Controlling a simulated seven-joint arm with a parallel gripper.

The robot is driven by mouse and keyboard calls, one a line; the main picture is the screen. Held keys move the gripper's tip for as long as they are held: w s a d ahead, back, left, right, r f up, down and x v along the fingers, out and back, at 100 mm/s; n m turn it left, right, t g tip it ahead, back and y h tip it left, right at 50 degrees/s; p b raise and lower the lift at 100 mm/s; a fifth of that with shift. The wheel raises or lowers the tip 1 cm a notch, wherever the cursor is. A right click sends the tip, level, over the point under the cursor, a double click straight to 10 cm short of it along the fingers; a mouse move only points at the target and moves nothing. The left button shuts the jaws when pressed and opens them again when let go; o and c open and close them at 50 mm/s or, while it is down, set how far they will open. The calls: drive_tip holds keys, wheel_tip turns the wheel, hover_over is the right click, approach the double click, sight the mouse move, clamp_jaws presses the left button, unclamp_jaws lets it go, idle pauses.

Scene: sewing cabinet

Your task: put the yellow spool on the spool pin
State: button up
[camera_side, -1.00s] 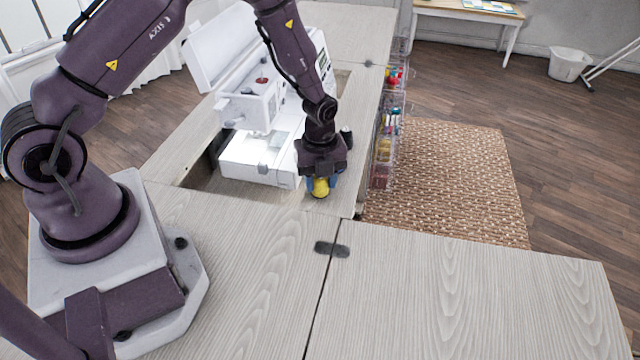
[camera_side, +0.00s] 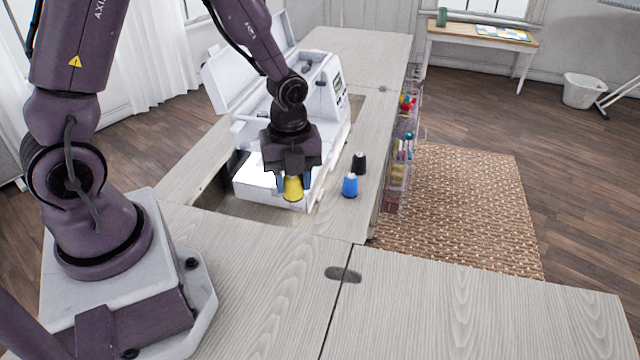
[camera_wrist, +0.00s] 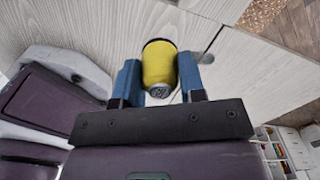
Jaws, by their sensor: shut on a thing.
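The yellow spool (camera_side: 293,188) is held between the blue fingers of my gripper (camera_side: 292,182). In the wrist view the yellow spool (camera_wrist: 159,66) sits between the two fingertips of my gripper (camera_wrist: 160,80). In the side view it is in front of the white sewing machine (camera_side: 325,85), over the right front part of its base, and looks raised off the table. The spool pin is hard to make out; my arm covers part of the machine, whose lid (camera_side: 232,75) is open.
A blue spool (camera_side: 350,185) and a black spool (camera_side: 359,163) stand on the cabinet top right of my gripper. A clear rack of coloured threads (camera_side: 402,150) hangs on the cabinet's right side. The front tabletop (camera_side: 450,300) is clear.

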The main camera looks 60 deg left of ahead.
drive_tip(key=s+r, duration=0.2)
drive_tip(key=s, duration=0.2)
drive_tip(key=w+a+r+n, duration=0.3)
drive_tip(key=w+a+n, duration=0.1)
drive_tip(key=w+a, duration=1.3)
drive_tip(key=shift+s+a+r+n, duration=0.2)
drive_tip(key=shift+s+a+n, duration=0.2)
drive_tip(key=shift+a, duration=1.8)
drive_tip(key=shift+s+a+r+n, duration=0.2)
drive_tip(key=shift+s+a, duration=0.3)
drive_tip(key=shift+a, duration=1.75)
drive_tip(key=shift+s+a+r+n, duration=0.15)
drive_tip(key=shift+s+a+n, duration=0.3)
drive_tip(key=shift+a, duration=1.75)
drive_tip(key=shift+s+a+f, duration=0.1)
drive_tip(key=shift+s+a, duration=0.05)
drive_tip(key=shift+a, duration=0.05)
drive_tip(key=o, duration=1)
drive_tip(key=shift+s, duration=0.1)
drive_tip(key=shift+f, duration=0.1)
